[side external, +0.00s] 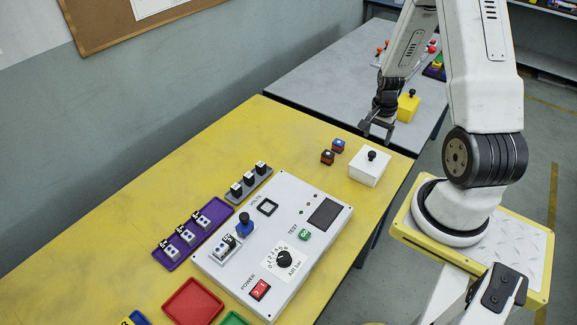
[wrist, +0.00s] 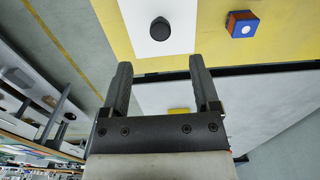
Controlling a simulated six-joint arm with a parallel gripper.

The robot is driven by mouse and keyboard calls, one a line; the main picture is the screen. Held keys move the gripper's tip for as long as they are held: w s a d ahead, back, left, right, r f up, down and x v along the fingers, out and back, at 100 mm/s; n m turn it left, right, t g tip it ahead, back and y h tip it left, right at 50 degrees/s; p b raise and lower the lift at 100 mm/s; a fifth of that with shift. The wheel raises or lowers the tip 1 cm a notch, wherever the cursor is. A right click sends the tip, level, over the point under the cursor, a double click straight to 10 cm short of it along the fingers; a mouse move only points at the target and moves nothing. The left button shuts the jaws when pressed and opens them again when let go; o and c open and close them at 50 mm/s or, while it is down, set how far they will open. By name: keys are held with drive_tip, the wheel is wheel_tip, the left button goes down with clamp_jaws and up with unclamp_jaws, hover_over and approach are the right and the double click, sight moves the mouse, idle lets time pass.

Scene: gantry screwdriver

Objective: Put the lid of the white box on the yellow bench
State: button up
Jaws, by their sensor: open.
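The white box (side external: 369,169) stands on the yellow bench (side external: 190,140) near its far right edge. Its white lid (side external: 371,161) is on top, with a black round knob (side external: 372,155) standing up from it. In the wrist view the white lid (wrist: 143,30) and its black knob (wrist: 160,28) show at the top, beyond my fingertips. My gripper (side external: 378,130) is open and empty, above and behind the box, beside the bench's far edge. In the wrist view my gripper (wrist: 158,70) has its two dark fingers apart, with nothing between them.
Two small blocks, blue-topped (side external: 338,145) and brown (side external: 327,157), sit left of the box. A grey control panel (side external: 215,262) and trays fill the near bench. A grey table (side external: 310,85) behind holds a yellow box (side external: 408,106) with a black knob. Bare yellow surface lies left of the blocks.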

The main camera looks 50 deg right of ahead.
sight(372, 153)
drive_tip(key=shift+f, duration=1.3)
drive_tip(key=shift+a+f, duration=0.1)
drive_tip(key=shift+f, duration=2.5)
clamp_jaws()
